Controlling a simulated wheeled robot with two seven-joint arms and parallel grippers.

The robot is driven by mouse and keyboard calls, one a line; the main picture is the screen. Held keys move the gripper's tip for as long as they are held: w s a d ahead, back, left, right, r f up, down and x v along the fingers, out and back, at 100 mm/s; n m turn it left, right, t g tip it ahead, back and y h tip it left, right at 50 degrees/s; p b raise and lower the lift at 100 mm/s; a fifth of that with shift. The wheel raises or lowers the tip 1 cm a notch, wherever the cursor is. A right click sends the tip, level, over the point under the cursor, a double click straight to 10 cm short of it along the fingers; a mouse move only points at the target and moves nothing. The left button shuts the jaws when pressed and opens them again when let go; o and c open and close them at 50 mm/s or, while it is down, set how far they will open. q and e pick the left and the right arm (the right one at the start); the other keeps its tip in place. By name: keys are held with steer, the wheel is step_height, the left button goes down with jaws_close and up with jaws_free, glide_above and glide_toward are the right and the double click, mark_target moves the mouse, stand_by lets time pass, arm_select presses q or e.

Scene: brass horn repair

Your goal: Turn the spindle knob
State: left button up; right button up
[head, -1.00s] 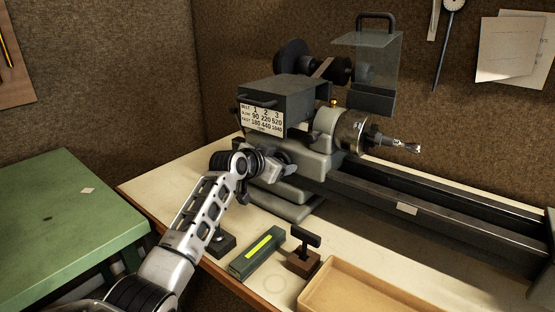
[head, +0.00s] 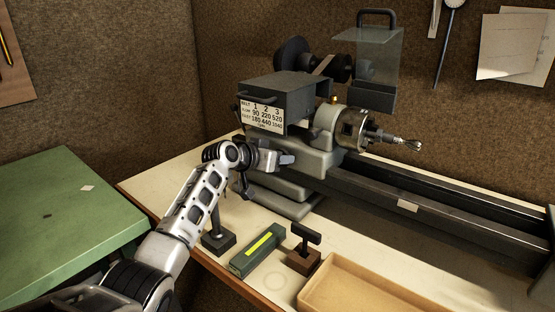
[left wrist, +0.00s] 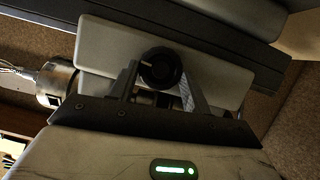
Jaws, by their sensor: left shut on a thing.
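The spindle knob (left wrist: 160,68) is black and round with a pale mark line. In the left wrist view it sits between the two fingers of my left gripper (left wrist: 160,84), which is shut on it. In the head view my left gripper (head: 285,159) reaches the left end of the grey lathe headstock (head: 312,160); the knob is hidden there. The lathe chuck (head: 352,130) at the headstock's right end holds a thin pointed piece (head: 405,142). My right gripper is not in view.
On the bench in front of the lathe are a dark block with a post (head: 217,242), a green box with a yellow stripe (head: 257,250), a T-handled tool on a brown block (head: 304,258) and a tan tray (head: 370,285). A green table (head: 65,220) stands at left.

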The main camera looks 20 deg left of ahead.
arm_select(q)
steer(key=shift+n+h, duration=0.4)
steer(key=shift+n, duration=0.1)
steer(key=o, duration=1)
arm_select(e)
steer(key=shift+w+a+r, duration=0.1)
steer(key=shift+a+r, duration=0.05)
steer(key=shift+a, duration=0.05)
arm_select(q)
steer(key=shift+a, duration=0.1)
steer(key=shift+b+v, duration=0.95)
steer(key=shift+v, duration=6.95)
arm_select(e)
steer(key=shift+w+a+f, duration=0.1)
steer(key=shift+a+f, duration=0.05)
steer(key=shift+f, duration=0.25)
arm_select(q)
steer(key=shift+r, duration=0.1)
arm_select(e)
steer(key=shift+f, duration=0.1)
